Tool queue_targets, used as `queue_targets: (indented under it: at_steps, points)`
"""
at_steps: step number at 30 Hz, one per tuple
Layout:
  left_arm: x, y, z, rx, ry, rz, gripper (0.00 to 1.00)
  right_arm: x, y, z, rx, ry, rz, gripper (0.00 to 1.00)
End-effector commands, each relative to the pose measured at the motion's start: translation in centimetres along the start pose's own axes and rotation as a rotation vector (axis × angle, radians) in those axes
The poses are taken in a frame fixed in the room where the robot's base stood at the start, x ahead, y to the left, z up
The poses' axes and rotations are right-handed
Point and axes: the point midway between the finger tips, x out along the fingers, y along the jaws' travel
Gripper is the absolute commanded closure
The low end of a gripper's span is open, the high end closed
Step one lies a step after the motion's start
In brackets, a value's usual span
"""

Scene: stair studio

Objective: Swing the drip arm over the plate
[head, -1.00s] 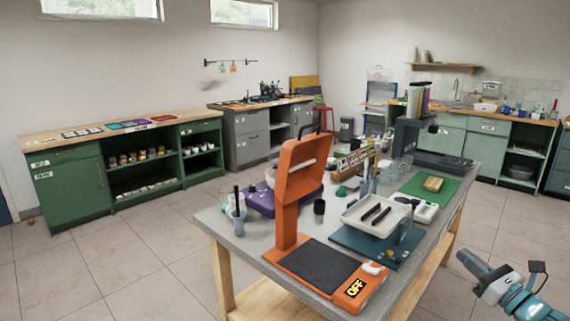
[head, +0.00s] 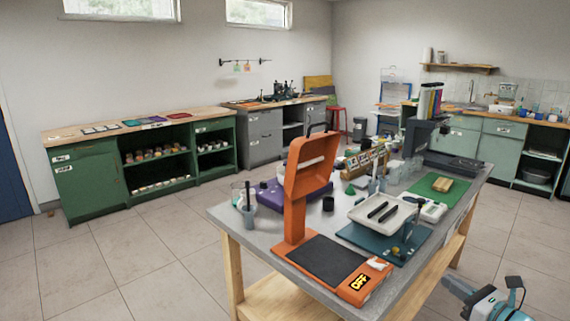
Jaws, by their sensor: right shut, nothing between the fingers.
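A dark grey machine (head: 419,134) stands at the far right end of the table, with a short arm and head (head: 443,128) reaching right from its upright. It looks like the drip arm, but I cannot tell for certain. A flat dark plate (head: 458,163) lies at the machine's foot; whether the head is directly over it is unclear. An orange device (head: 296,190) with a dark flat bed and an OFF display stands at the near end. My right gripper (head: 452,284) is shut and empty, low at the bottom right, beside the table and apart from everything. My left gripper is out of view.
The table (head: 225,220) also holds a white tray (head: 382,212) on a teal base, a green mat (head: 431,189), a purple device (head: 277,193) and several small cups. Green and grey cabinets line the walls. The tiled floor (head: 150,265) around the table is open.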

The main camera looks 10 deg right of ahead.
Motion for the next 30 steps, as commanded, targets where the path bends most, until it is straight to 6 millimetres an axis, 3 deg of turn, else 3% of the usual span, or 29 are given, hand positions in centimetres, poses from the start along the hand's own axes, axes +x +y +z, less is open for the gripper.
queue_targets:
  at_steps: [7, 12, 17, 23, 30]
  points:
    - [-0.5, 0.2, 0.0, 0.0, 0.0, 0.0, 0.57, 1.6, 5.5, -5.9, -0.048, 0.193, 0.131, 1.0]
    - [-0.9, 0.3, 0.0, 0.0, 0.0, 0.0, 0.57, 1.7, 11.6, -11.5, -0.136, 0.377, 0.288, 1.0]
    - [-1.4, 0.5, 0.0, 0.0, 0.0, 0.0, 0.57, 0.5, 17.4, -16.4, -0.26, 0.534, 0.467, 1.0]
    - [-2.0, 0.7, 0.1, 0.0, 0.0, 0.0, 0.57, -2.7, 24.6, -21.8, -0.491, 0.692, 0.742, 1.0]
    - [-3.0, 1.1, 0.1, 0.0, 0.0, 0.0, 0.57, -8.9, 33.0, -26.6, -0.96, 0.742, 1.192, 1.0]
